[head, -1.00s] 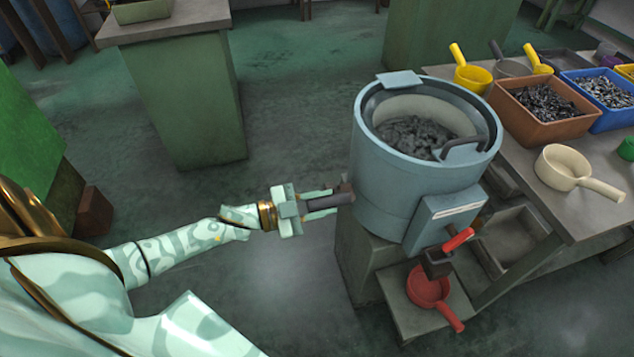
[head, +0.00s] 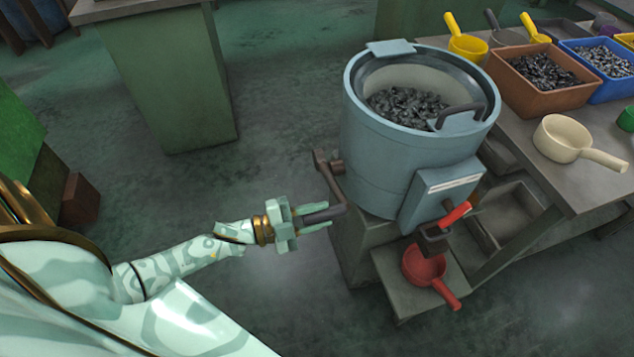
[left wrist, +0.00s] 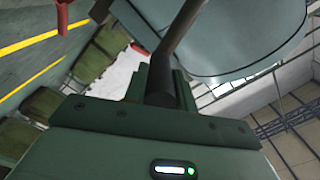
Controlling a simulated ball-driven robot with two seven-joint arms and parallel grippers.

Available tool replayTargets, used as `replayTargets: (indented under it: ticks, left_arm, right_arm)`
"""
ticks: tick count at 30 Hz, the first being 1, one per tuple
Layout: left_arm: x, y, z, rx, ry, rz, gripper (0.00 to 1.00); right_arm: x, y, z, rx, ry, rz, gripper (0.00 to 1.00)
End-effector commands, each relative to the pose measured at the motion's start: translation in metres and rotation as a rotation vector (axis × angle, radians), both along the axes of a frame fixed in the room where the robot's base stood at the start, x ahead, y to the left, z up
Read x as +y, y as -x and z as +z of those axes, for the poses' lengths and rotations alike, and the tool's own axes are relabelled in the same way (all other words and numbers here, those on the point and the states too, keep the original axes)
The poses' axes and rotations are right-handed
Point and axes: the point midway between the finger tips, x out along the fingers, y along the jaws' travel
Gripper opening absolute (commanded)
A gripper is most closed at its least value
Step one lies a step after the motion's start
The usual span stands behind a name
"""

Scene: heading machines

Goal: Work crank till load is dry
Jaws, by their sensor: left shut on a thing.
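The grey-blue drum machine (head: 385,168) stands on a low plinth with its top open. The load (head: 405,104) of dark metal pieces lies inside. A dark crank (head: 334,186) sticks out of the drum's left side, its arm reaching down and its grip pointing left. My left gripper (head: 318,218) is shut around the crank's grip. In the left wrist view the crank's dark rod (left wrist: 176,45) runs up from between the fingers (left wrist: 162,84) towards the drum. My right gripper is not in view.
A red pan (head: 424,266) sits on the low step under the red-handled spout (head: 440,228). The table at right holds a brown bin (head: 540,92), a blue bin (head: 598,84), a cream scoop (head: 563,140) and yellow scoops. Floor around my left arm is clear.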

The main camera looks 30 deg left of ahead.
Motion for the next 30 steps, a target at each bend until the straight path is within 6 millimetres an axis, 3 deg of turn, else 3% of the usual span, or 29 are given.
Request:
replayTargets:
  ticks: [10,11,12,13,30]
  left_arm:
    - [-0.0001,0.0009,-0.0016,0.005,0.002,0.000,0.00]
    - [-0.0001,0.0009,-0.0015,0.005,0.002,0.000,0.33]
    - [-0.0001,0.0009,-0.0015,0.005,0.002,0.000,0.44]
    - [-0.0001,0.0007,-0.0015,0.005,0.002,0.000,0.49]
    - [0.0070,0.0079,-0.0003,0.004,0.000,0.000,0.49]
  right_arm:
    - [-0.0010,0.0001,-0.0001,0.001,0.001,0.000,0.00]
    - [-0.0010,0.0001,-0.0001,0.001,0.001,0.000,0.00]
    - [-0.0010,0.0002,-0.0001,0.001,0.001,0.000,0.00]
    - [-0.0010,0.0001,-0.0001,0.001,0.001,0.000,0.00]
    - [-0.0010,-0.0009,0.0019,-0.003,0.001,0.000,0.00]
